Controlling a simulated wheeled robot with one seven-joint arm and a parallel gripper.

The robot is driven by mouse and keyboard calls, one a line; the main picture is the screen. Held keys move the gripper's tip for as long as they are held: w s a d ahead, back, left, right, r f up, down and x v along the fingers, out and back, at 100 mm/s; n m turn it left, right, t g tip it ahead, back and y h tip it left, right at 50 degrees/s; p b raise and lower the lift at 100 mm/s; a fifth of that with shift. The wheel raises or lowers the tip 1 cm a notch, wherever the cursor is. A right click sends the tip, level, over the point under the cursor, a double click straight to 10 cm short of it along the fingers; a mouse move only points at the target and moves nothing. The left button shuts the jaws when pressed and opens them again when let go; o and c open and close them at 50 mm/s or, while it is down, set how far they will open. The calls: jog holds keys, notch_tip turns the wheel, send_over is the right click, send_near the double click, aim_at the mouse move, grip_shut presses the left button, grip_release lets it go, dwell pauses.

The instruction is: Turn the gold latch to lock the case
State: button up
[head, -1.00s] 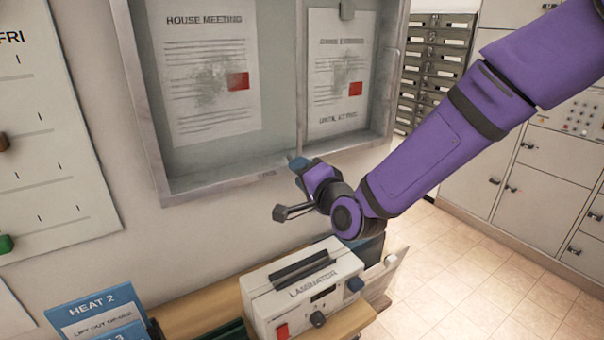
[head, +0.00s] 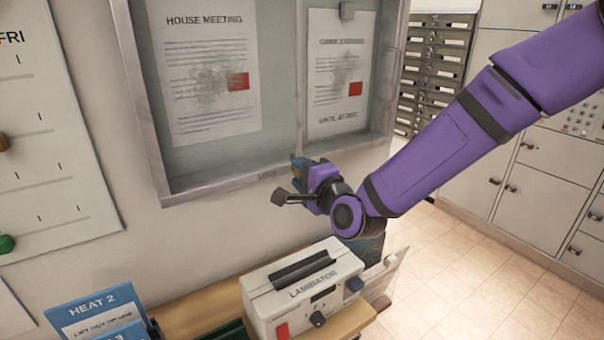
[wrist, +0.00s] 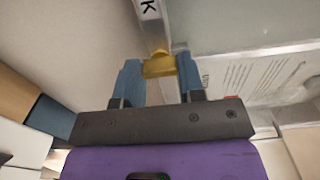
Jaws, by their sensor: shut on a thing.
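The case (head: 222,184) is a grey-framed notice case on the wall, shut, with two papers behind its front. My gripper (head: 298,168) is at the bottom edge of its frame, near the middle. In the wrist view, the gold latch (wrist: 159,66) sits between the blue fingertips of my gripper (wrist: 158,78), which are shut on it. The letter K shows on the frame above the latch. In the head view my fingers mostly hide the latch, so its exact angle is hard to tell there.
A laminator (head: 305,290) stands on a wooden shelf (head: 205,308) below my gripper. Blue leaflets (head: 98,312) stand at lower left. A wall calendar (head: 50,130) hangs at left. Lockers (head: 540,180) stand at right, with open tiled floor in front.

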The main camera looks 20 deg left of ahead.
jog(key=o, duration=0.9)
jog(key=shift+o, duration=0.2)
jog(key=shift+d, duration=0.1)
jog(key=v, duration=1)
jog(key=shift+s+d, duration=0.2)
jog(key=shift+s, duration=0.1)
